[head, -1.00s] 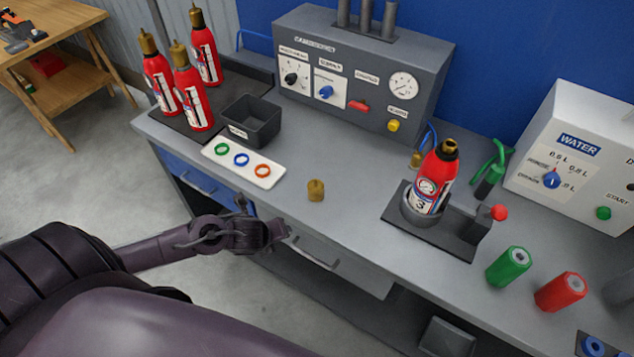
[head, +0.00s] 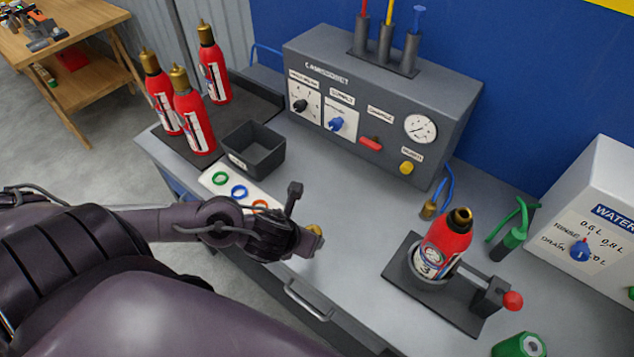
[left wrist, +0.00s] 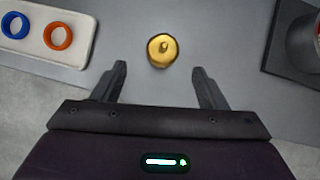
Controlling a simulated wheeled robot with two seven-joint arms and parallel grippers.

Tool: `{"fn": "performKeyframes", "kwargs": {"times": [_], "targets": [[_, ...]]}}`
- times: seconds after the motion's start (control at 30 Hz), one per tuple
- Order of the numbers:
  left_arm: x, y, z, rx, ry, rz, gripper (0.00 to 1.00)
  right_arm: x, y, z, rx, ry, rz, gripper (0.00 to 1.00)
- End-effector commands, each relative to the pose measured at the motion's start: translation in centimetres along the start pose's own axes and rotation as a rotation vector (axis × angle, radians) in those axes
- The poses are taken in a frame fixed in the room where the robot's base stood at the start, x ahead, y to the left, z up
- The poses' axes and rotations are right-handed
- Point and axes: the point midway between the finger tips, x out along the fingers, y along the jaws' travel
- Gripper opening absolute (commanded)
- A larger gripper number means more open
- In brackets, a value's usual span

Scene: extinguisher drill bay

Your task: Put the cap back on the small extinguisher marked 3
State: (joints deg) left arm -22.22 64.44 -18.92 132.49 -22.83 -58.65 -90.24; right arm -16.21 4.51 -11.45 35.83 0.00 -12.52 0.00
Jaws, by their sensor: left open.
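The small extinguisher marked 3 (head: 443,246) is red and stands tilted in a round holder (head: 415,276) on a dark base at the right of the bench. Its top shows a brass-coloured neck with a dark opening. The brass cap (left wrist: 162,50) stands on the grey bench in the left wrist view, ahead of the fingertips and between their lines. In the head view the cap (head: 314,231) is mostly hidden behind my left gripper (head: 308,240). My left gripper is open and empty, and it also shows in the left wrist view (left wrist: 160,78). My right gripper is not in view.
A white tray with coloured rings (head: 222,188) lies left of the cap, near my left arm. A dark open bin (head: 254,158) and several red extinguishers (head: 193,118) stand behind. A red-knobbed lever (head: 512,300) sits beside the holder. The bench between cap and holder is clear.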

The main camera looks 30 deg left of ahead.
Motion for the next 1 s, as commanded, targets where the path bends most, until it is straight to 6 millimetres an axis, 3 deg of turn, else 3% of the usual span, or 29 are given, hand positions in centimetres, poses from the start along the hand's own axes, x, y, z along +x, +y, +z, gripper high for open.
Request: {"fn": "performKeyframes", "kwargs": {"times": [0.1,0.27,0.43,0.63,0.77,1.0], "targets": [[0.0,0.0,0.0,-0.002,0.000,0.000,0.66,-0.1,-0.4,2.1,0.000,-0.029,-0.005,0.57],[0.9,0.0,0.1,-0.007,-0.001,0.001,0.66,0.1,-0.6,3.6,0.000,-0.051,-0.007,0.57],[2.6,0.0,0.1,-0.007,-0.001,0.001,0.66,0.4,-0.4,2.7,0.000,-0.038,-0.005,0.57],[2.6,0.0,0.1,-0.003,-0.001,0.001,0.66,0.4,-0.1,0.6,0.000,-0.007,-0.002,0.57],[3.0,-0.1,0.2,-0.006,-0.001,0.000,0.66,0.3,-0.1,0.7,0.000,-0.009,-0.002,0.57],[6.3,-0.4,0.7,-0.009,0.000,0.001,0.66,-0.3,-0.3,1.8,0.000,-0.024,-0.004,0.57]]}}
